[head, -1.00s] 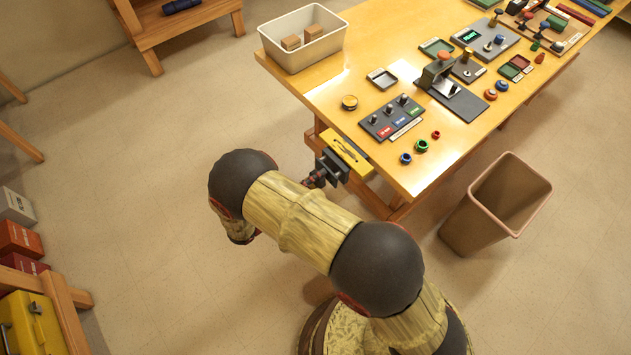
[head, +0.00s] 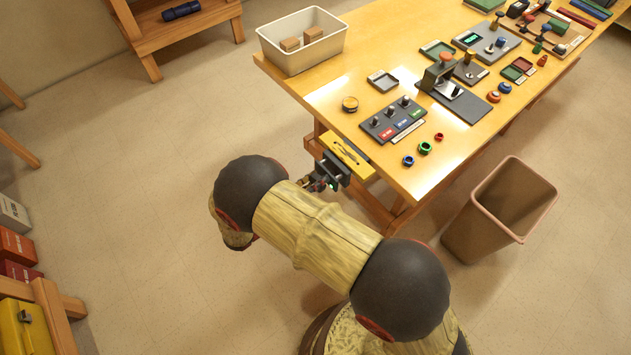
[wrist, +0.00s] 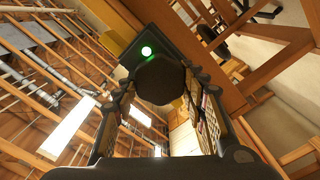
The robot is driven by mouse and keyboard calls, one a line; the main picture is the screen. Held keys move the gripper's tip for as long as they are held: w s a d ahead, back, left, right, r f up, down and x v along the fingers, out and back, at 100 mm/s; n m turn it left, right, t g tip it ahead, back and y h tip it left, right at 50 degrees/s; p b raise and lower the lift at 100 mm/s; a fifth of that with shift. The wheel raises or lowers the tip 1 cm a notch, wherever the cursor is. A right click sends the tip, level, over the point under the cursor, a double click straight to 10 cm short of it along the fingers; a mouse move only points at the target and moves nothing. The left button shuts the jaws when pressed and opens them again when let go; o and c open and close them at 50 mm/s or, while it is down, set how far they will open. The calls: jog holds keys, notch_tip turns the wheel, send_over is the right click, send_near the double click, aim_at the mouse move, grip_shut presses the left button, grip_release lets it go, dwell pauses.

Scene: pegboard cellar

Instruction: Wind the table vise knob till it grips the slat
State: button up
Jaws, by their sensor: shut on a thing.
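The dark table vise (head: 337,167) is fixed at the near left edge of the table, beside a yellow piece (head: 346,156) with dark markings. I cannot tell whether this piece is the slat. In the wrist view, the round dark knob (wrist: 160,78) fills the space between my fingers, in front of the vise's dark block. My gripper (wrist: 160,98) is shut on the knob, one finger on each side. In the head view, my gripper (head: 318,184) is small and partly hidden at the vise. The contact between jaws and slat is hidden.
The wooden table (head: 325,98) carries a white bin (head: 300,60), a panel of knobs (head: 392,119) and several small parts. A brown waste bin (head: 490,228) stands on the floor at right. The floor left of my arm is open.

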jog(key=shift+f, duration=0.1)
jog(key=o, duration=1.2)
jog(key=v, duration=1.2)
